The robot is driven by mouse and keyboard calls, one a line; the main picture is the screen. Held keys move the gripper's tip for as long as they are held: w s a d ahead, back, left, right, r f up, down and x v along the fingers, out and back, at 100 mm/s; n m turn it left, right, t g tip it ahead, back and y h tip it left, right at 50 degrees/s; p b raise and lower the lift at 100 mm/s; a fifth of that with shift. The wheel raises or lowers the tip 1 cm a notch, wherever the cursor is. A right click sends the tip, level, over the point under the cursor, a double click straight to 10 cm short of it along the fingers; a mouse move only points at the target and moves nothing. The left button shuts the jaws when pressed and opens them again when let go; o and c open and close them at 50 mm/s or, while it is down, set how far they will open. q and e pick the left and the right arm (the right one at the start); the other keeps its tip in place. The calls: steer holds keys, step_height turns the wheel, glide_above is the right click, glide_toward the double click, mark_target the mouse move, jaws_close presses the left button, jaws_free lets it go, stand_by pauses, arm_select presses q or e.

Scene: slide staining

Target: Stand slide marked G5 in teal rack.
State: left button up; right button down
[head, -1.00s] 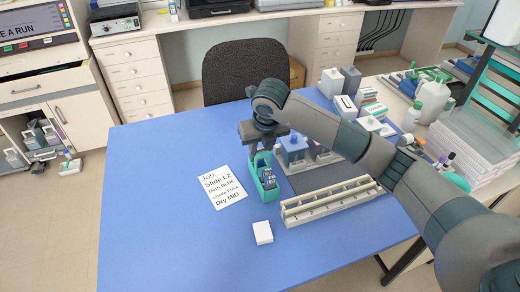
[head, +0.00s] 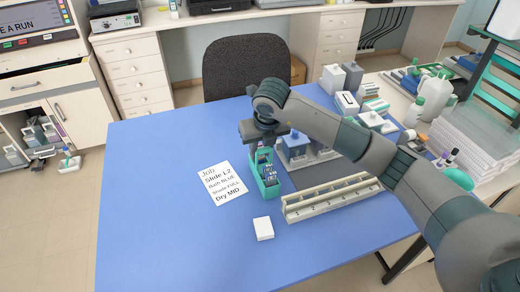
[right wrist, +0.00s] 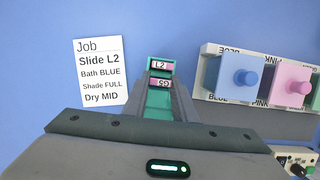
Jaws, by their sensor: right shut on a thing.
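The teal rack (head: 272,192) stands on the blue table, with slides showing inside it in the head view. In the right wrist view, a slide marked L2 (right wrist: 160,65) with a pink-edged label stands at the rack's far end (right wrist: 150,61). Nearer, the slide marked G5 (right wrist: 160,82), its label upside down, is between my right fingertips. My right gripper (right wrist: 160,90) is shut on the G5 slide at the rack. I cannot tell whether its lower edge is seated in a slot. My left gripper is not in view.
A job card (head: 222,184) lies left of the rack and a white block (head: 263,228) in front. A long cream rail tray (head: 332,198) is to the right. Staining baths (right wrist: 240,78) stand right of the rack. The table's left side is clear.

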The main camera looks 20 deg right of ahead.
steer(key=shift+s+f, duration=0.25)
steer(key=shift+f, duration=0.3)
steer(key=c, duration=1.4)
jaws_free()
steer(key=shift+c, duration=0.2)
steer(key=shift+o, duration=0.4)
steer(key=shift+w+d+r, duration=0.1)
steer(key=shift+r, duration=0.2)
